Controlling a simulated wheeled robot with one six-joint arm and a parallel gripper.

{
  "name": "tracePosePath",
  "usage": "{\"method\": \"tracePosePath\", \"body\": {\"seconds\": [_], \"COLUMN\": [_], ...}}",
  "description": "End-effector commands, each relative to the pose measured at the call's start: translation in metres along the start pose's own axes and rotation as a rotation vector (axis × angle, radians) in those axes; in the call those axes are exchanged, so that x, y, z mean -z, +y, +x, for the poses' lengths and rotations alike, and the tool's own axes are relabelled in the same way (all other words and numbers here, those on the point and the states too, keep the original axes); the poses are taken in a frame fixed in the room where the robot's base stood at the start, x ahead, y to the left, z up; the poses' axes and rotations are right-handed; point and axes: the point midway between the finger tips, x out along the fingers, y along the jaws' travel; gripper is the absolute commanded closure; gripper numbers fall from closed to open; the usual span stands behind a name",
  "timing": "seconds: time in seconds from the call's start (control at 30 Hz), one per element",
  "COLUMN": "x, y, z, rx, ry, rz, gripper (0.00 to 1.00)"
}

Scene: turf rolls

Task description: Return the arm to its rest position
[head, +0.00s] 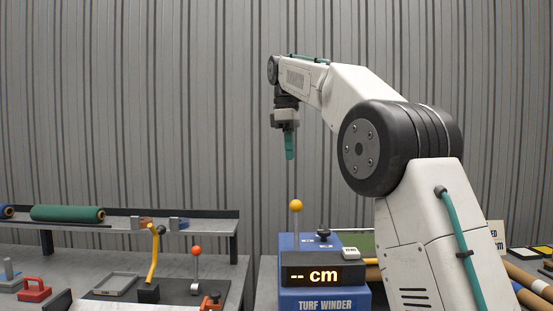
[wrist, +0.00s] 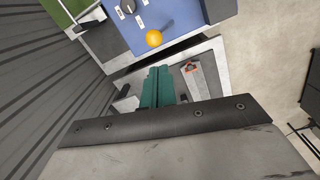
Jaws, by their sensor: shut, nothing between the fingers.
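My arm is raised and reaches leftward in the head view. My gripper (head: 289,156) hangs from its end, pointing down, with teal fingers together. It is shut and empty. It is well above the blue turf winder (head: 330,299), over a yellow ball-topped lever (head: 295,206), with a clear gap below the fingertips. In the wrist view the teal fingers (wrist: 158,70) are side by side, and the yellow ball (wrist: 154,38) shows just beyond them.
The winder's display (head: 323,275) reads "-- cm". At left, a shelf (head: 140,216) carries a green roll (head: 66,213). Below are a yellow crank handle (head: 153,255), a red-topped lever (head: 196,251) and a red tool (head: 34,290). Brown rolls (head: 528,276) lie at right. A corrugated wall stands behind.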

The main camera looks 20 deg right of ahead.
Motion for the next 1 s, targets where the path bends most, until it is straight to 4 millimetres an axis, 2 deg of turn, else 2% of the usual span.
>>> {"method": "tracePosePath", "body": {"seconds": [0.17,0.3,0.37,0.43,0.57,0.67,0.77,0.87,1.0], "x": [0.0,0.002,0.006,0.01,0.007,0.0,-0.013,-0.031,-0.061], "y": [0.0,0.004,0.008,0.011,-0.002,-0.022,-0.054,-0.096,-0.163], "z": [0.0,0.0,0.011,0.034,0.061,0.08,0.098,0.119,0.153], "rx": [0.0,-0.021,-0.021,-0.003,0.014,0.024,0.032,0.038,0.045], "ry": [0.0,0.014,0.016,0.007,0.001,-0.001,0.001,0.006,0.013], "rz": [0.006,0.076,0.13,0.199,0.32,0.415,0.518,0.628,0.763], "gripper": [1.0,1.0,1.0,1.0,1.0,1.0,1.0,1.0,1.0]}}
